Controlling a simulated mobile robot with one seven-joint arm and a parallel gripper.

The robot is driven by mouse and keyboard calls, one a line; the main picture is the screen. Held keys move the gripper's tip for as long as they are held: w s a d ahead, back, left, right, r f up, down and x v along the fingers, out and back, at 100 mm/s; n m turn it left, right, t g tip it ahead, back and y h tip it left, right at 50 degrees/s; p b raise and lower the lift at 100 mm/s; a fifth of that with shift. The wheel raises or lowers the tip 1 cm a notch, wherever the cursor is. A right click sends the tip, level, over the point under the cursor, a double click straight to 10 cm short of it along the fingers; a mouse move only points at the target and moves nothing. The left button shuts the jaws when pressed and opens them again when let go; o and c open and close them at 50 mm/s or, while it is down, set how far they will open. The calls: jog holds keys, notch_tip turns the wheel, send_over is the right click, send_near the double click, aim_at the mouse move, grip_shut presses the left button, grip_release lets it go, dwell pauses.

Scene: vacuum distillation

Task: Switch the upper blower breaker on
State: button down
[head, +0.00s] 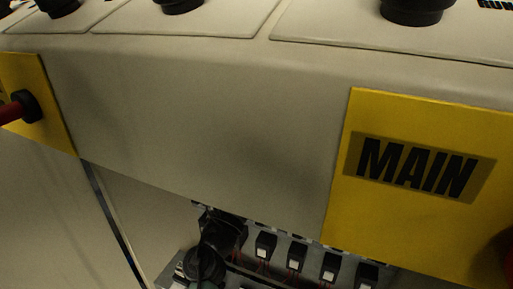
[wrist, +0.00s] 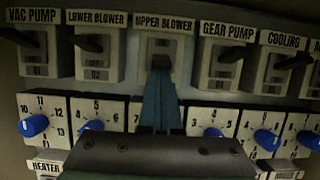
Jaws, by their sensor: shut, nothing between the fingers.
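The upper blower breaker (wrist: 177,48) is in the top row of the wrist view, under its "UPPER BLOWER" label (wrist: 163,23). It has a pale housing with a small dark lever low in its middle. My gripper (wrist: 161,76) is shut and empty, its blue-grey fingers together. Its tips are at the lower part of this breaker, right by the lever. I cannot tell whether they touch it. The tips partly hide the lever, so its position is unclear. In the head view, a row of small black breakers (head: 297,256) shows under the console's overhang.
The lower blower breaker (wrist: 97,61) is close on the left and the gear pump breaker (wrist: 217,70) on the right, both with protruding dark levers. Blue knobs (wrist: 34,125) line the row below. In the head view, a yellow "MAIN" plate (head: 400,215) is on the overhanging console.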

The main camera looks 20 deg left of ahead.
jog(key=r+g+p, duration=0.1)
jog(key=g+p, duration=0.1)
jog(key=p, duration=0.6)
jog(key=r+g+p, duration=0.1)
jog(key=r+p, duration=0.1)
jog(key=p, duration=0.7)
jog(key=shift+s+g, duration=0.4)
jog(key=shift+r+p, duration=0.15)
jog(key=shift+p, duration=0.9)
notch_tip(320, 180, down, 5)
jog(key=s+b, duration=0.1)
jog(key=b, duration=0.4)
jog(key=s+p, duration=0.2)
jog(key=s, duration=0.8)
jog(key=shift+a+r+p, duration=0.2)
jog(key=shift+r+p, duration=0.1)
